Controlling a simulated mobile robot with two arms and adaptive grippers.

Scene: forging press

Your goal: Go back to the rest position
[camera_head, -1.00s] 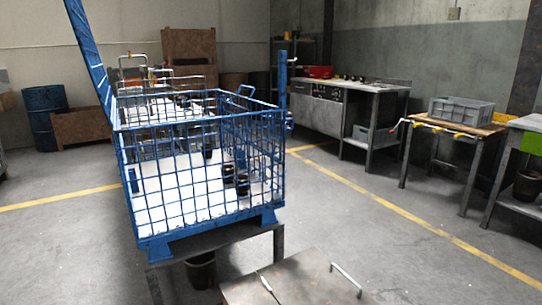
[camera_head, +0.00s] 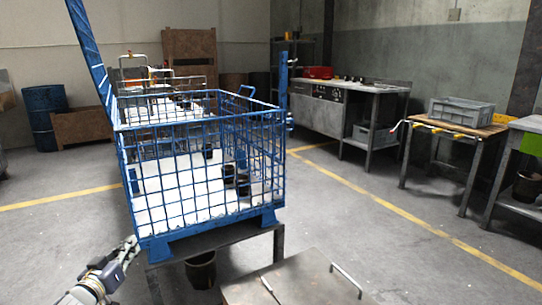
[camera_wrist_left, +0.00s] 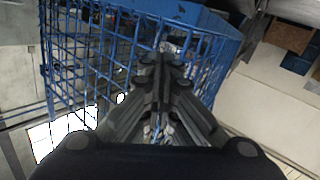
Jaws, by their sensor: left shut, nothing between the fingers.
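My left gripper (camera_head: 131,246) comes in at the lower left of the head view, just outside the front left corner of the blue wire cage (camera_head: 205,120). Its fingers are together with nothing between them. In the left wrist view, my left gripper (camera_wrist_left: 165,60) fills the middle, its fingers closed, with the blue cage (camera_wrist_left: 85,65) behind it. Whether the gripper touches the cage I cannot tell. My right gripper is not in view.
Dark cylindrical parts (camera_head: 243,184) stand on the cage's white floor. The cage rests on a dark metal stand with a bucket (camera_head: 201,270) below. A metal-topped table (camera_head: 300,285) is in front. Workbenches (camera_head: 370,110) line the right wall. The floor between is clear.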

